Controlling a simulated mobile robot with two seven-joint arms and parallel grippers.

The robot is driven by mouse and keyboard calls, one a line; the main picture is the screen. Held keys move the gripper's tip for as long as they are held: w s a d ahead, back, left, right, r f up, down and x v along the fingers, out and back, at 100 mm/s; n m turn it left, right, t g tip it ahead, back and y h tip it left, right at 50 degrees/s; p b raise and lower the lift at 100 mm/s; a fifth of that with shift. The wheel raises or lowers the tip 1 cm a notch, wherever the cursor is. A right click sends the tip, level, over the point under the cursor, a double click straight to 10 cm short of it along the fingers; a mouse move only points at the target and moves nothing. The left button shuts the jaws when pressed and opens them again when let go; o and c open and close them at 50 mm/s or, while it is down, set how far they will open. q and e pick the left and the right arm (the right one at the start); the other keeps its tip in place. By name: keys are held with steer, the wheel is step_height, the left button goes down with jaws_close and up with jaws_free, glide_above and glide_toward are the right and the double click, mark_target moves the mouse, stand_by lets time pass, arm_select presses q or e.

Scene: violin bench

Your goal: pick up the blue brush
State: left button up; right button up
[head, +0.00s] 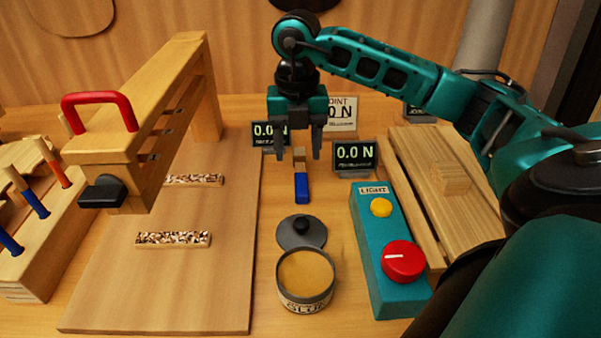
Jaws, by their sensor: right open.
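A blue block-like piece (302,187) with a tan part (299,157) just behind it lies on the bench in the middle; it looks like the blue brush, but its bristles cannot be made out. My right gripper (297,152) points down with its two fingers apart, one on each side of the tan part in the picture. Nothing is seen held, and I cannot tell how high the fingertips are. Blue-handled tools (33,197) also stand in a wooden rack (50,255) at the left, their lower ends hidden. My left gripper is not in view.
An open glue pot (305,298) and its dark lid (301,233) are in front of the blue piece. A teal control box (384,265) with yellow and red knobs stands right. Small displays (354,156) flank the gripper. A wooden frame with a red handle (98,99) rises left.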

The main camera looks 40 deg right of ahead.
mark_target(301, 176)
steer(key=f, duration=0.4)
steer(key=f+b, duration=0.1)
steer(key=f, duration=0.1)
steer(key=shift+s+d, duration=0.15)
steer(key=shift+s, duration=0.15)
steer(key=shift+c, duration=0.4)
jaws_close()
